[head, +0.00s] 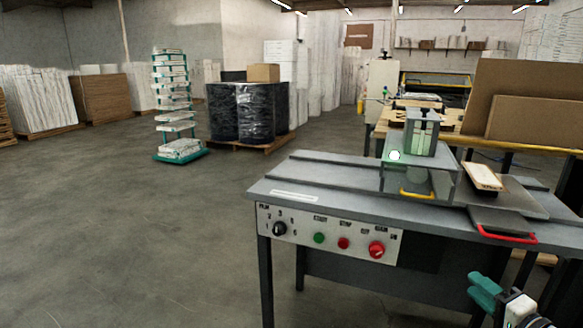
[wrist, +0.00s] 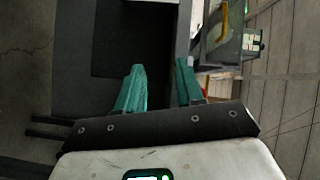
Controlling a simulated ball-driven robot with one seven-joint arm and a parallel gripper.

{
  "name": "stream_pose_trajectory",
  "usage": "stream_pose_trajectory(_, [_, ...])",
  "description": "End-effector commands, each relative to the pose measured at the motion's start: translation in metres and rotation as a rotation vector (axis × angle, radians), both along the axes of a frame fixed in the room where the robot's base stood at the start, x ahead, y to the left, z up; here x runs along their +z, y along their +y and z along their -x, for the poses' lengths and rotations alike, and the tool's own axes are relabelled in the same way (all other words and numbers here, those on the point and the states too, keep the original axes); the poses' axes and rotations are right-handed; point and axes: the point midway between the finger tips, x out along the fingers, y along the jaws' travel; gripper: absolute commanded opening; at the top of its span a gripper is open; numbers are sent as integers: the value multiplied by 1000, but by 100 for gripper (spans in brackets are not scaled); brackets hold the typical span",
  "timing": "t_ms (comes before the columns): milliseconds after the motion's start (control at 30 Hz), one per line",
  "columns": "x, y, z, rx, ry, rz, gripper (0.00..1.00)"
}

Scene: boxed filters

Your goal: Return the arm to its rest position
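My gripper (head: 486,288) is at the lower right of the head view, low in front of the machine table. Its teal fingers stand apart with nothing between them in the wrist view (wrist: 160,72). The grey machine table (head: 340,190) is beyond and above it in the head view. No held object shows. Most of my arm is outside the head view.
The table carries a machine with a yellow handle (head: 416,194), a red-handled tray (head: 507,236) and a small boxed item (head: 484,177). A teal rack (head: 173,110) and wrapped drums (head: 252,112) stand behind. The floor to the left is clear.

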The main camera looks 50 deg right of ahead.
Motion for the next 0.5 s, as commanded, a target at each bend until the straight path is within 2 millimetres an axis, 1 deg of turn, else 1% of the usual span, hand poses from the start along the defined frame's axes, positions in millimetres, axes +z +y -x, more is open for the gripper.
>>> stream_pose_trajectory(33, [-15, 16, -21, 62, 71, 0, 37])
stream_pose_trajectory(100, [-35, 39, -46, 144, 175, 9, 37])
stream_pose_trajectory(167, [-52, 60, -64, 217, 264, 19, 37])
stream_pose_trajectory(200, [-64, 75, -76, 269, 325, 29, 37])
stream_pose_trajectory(267, [-81, 100, -90, 348, 418, 48, 37])
stream_pose_trajectory(333, [-101, 130, -104, 445, 526, 76, 37])
stream_pose_trajectory(367, [-109, 144, -108, 489, 574, 89, 37])
stream_pose_trajectory(400, [-120, 162, -113, 548, 639, 110, 37])
stream_pose_trajectory(467, [-137, 191, -117, 641, 738, 147, 37])
stream_pose_trajectory(500, [-147, 210, -118, 704, 804, 175, 37])
